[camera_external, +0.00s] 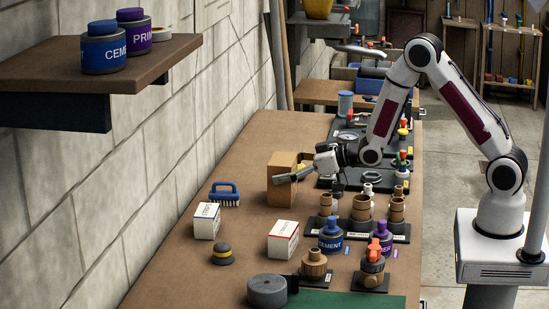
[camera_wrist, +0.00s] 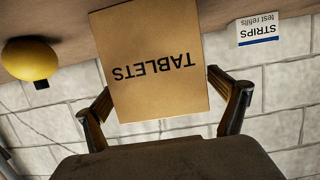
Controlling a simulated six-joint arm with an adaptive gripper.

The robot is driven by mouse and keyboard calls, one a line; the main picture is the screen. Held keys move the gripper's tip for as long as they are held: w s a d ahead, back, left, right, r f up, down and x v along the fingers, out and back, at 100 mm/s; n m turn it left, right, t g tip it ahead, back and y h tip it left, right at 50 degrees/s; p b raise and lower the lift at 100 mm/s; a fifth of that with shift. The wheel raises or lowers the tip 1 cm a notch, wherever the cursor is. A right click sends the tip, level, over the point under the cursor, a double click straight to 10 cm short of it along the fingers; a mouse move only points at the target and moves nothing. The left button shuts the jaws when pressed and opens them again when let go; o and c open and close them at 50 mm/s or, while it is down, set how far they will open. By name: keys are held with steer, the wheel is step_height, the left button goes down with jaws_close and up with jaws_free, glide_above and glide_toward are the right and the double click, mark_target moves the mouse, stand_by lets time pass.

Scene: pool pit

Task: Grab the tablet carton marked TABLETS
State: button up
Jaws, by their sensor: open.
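The tablet carton (camera_external: 281,188) is a tan box standing on the bench near the wall, left of my gripper in the external view. In the wrist view the carton (camera_wrist: 150,82) shows its face marked TABLETS upside down. My gripper (camera_external: 283,178) is at the carton's upper part, with a finger seen in front of it. In the wrist view my gripper (camera_wrist: 162,100) is open, with one finger on either side of the carton. A narrow gap seems to show at the left finger; I cannot tell whether the right finger touches.
A white STRIPS box (camera_wrist: 258,30) and a yellow round object (camera_wrist: 30,60) show near the carton. On the bench stand a blue brush (camera_external: 225,194), two white boxes (camera_external: 206,221) (camera_external: 283,240), and pipe fittings (camera_external: 361,208). Bare bench (camera_external: 160,262) lies front left.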

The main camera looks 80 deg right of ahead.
steer(key=shift+c, duration=0.3)
steer(key=c, duration=1.6)
steer(key=shift+r, duration=0.1)
steer(key=shift+r, duration=0.2)
steer(key=shift+r, duration=4.8)
